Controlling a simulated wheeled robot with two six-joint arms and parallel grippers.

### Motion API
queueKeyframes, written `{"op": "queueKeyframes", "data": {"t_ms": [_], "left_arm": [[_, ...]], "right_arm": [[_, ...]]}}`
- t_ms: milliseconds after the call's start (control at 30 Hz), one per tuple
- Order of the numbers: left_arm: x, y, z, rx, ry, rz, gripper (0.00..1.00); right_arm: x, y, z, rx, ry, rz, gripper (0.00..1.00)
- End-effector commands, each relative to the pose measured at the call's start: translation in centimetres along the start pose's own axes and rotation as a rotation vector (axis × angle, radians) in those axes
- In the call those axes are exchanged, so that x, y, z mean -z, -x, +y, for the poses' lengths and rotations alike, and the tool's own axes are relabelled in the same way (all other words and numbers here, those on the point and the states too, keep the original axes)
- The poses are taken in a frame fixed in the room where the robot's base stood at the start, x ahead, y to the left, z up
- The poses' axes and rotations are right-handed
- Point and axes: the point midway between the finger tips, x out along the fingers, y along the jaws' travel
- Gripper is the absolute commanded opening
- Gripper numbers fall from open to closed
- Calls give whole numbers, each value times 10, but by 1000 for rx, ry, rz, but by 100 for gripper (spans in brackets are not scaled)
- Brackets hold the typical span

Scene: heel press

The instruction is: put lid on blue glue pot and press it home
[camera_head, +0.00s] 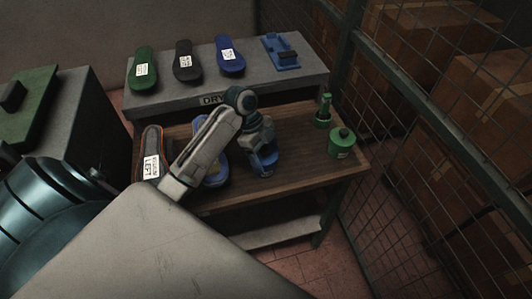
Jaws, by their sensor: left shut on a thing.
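The blue glue pot (267,171) stands on the brown wooden bench top, right of the middle, with a small pale label low on its side. My left gripper (262,156) points down directly over the pot and is shut on what looks like its lid. The fingers and wrist hide the lid and the pot's top, so I cannot tell whether the lid is seated or level. My right gripper is not in view.
A green pot (341,146) and a green bottle (323,112) stand at the bench's right end. A blue shoe (217,172) and a dark orange-edged shoe (152,148) lie to the left. The grey rack (170,101) behind holds several soles. A mesh fence (430,110) closes the right.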

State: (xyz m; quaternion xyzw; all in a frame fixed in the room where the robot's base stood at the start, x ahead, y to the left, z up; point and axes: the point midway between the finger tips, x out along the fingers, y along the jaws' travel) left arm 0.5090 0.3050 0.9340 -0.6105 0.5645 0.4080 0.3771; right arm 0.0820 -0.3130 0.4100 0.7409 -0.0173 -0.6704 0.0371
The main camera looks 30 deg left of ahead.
Motion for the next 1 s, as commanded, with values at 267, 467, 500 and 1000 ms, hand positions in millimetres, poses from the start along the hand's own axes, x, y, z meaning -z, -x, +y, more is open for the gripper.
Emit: {"op": "queueKeyframes", "data": {"t_ms": [267, 467, 500, 1000], "left_arm": [[0, 0, 0, -1, 1, 0, 64], [0, -1, 0, -2, 1, 0, 64], [0, -2, 0, -2, 1, 0, 64], [-1, -2, 1, -2, 1, 0, 100]], "right_arm": [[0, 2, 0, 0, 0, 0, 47], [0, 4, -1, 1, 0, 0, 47], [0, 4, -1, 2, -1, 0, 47], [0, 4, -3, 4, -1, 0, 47]]}}
